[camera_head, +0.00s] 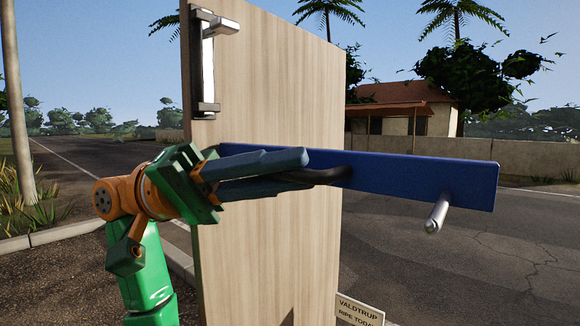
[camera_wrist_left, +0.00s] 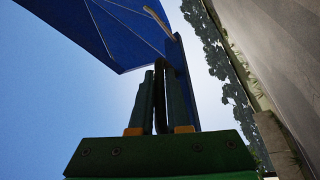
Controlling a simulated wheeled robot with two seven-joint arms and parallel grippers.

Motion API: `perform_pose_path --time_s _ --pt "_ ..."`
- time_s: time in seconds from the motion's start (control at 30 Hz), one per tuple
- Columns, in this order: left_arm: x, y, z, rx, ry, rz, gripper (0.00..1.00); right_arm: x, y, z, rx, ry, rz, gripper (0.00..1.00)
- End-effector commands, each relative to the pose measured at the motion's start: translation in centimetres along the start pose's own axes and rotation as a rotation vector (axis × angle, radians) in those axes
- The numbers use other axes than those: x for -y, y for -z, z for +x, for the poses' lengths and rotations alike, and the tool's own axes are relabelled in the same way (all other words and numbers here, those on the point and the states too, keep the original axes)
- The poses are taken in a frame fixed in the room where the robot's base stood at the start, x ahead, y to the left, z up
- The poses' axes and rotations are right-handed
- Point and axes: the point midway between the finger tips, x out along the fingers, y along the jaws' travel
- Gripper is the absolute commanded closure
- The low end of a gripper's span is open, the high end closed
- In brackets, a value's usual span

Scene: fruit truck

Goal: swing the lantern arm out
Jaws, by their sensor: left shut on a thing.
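The lantern arm appears to be the long blue bar (camera_head: 430,176). It reaches right from the pale wooden panel and has a short metal peg (camera_head: 437,213) near its right end. A dark curved handle (camera_head: 330,176) is on the bar's near face. My left gripper (camera_head: 292,170) comes in from the left and is shut on the dark handle. In the left wrist view, the fingers (camera_wrist_left: 161,85) close around the dark handle (camera_wrist_left: 160,70), with blue surfaces (camera_wrist_left: 115,30) above. The fingers hide part of the handle and bar. My right gripper is not in view.
The upright wooden panel (camera_head: 265,80) stands behind my left gripper, with a metal fitting (camera_head: 207,60) at its upper left. A small sign (camera_head: 358,310) is at its foot. Open road (camera_head: 480,260) lies right of the panel. A pole (camera_head: 17,100) stands far left.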

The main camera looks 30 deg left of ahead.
Motion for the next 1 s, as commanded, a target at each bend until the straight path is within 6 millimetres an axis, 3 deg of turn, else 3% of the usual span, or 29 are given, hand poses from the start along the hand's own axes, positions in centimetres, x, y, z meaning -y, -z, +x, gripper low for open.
perform_pose_path --time_s 0.57,0.6,0.7,1.0 --pt "-0.18 -0.28 -0.21 0.026 -0.014 -0.007 1.0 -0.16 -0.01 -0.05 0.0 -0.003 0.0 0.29" --pt "-0.18 -0.28 -0.21 0.026 -0.014 -0.007 0.77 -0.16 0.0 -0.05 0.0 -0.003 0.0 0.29" --pt "-0.18 -0.27 -0.21 0.025 -0.014 -0.006 0.55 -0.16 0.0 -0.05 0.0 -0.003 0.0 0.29" --pt "-0.11 -0.24 -0.56 0.023 -0.013 -0.006 0.55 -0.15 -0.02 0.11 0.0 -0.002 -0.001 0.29"
